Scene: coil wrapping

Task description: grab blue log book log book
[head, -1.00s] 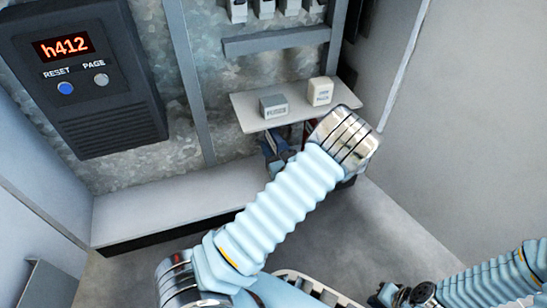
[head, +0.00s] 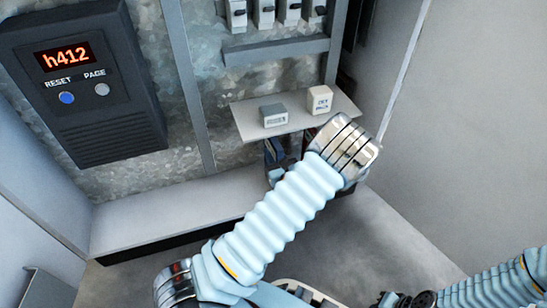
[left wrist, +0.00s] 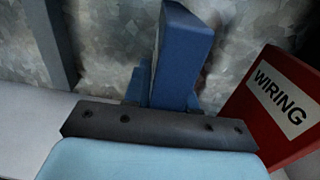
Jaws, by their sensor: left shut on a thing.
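The blue log book (left wrist: 182,55) stands upright in the middle of the left wrist view, between the fingers of my left gripper (left wrist: 165,92). The gripper is shut on it. In the head view, the book (head: 275,148) shows only in part below the small shelf, and my left gripper (head: 277,172) is mostly hidden behind my own forearm. A red book labelled WIRING (left wrist: 272,105) leans to the right of the blue one. At the bottom right of the head view, dark parts at the end of my right arm (head: 405,299) show, cut off by the frame.
A small shelf (head: 245,122) above the books holds a grey box (head: 273,115) and a cream box (head: 320,99). A dark panel (head: 80,90) reading h412 hangs at left. A pale ledge (head: 160,215) runs along the wall. The floor at right is clear.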

